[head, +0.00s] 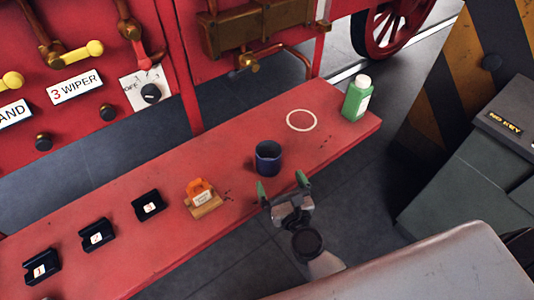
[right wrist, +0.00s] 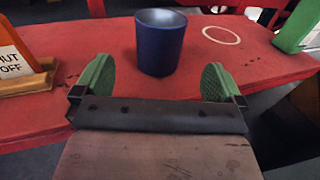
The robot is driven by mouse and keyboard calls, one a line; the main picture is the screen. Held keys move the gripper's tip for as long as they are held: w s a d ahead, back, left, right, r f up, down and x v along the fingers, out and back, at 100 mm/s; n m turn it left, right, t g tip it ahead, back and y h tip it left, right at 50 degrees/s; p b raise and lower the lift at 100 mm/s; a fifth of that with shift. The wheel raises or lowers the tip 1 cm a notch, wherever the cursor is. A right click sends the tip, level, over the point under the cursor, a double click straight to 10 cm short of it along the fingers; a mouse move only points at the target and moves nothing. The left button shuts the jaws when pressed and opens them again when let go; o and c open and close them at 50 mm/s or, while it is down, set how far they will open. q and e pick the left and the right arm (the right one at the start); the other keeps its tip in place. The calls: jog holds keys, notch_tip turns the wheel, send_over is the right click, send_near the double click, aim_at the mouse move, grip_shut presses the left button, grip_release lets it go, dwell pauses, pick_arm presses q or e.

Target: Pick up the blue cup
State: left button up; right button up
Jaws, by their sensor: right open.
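The blue cup (head: 268,158) stands upright on the red bench (head: 110,255), near its front edge. In the right wrist view the cup (right wrist: 160,45) is straight ahead, beyond and between the green fingertips. My right gripper (head: 284,188) is open and empty at the bench's front edge, just short of the cup and not touching it. Its two green pads show apart in the right wrist view (right wrist: 158,82). My left gripper is not in view.
Numbered black holders (head: 148,205) lie further left. A white ring (head: 301,120) marks the bench behind right. A green bottle (head: 357,98) stands at the right end.

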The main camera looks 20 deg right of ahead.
aim_at(265, 148)
jog(key=w, duration=0.4)
jog(key=w+p, duration=0.1)
jog(key=w, duration=0.4)
jog(key=shift+w+a, duration=0.2)
jog(key=shift+w, duration=0.05)
jog(key=shift+s, duration=0.1)
jog(key=c, duration=1)
jog(key=shift+c, duration=0.2)
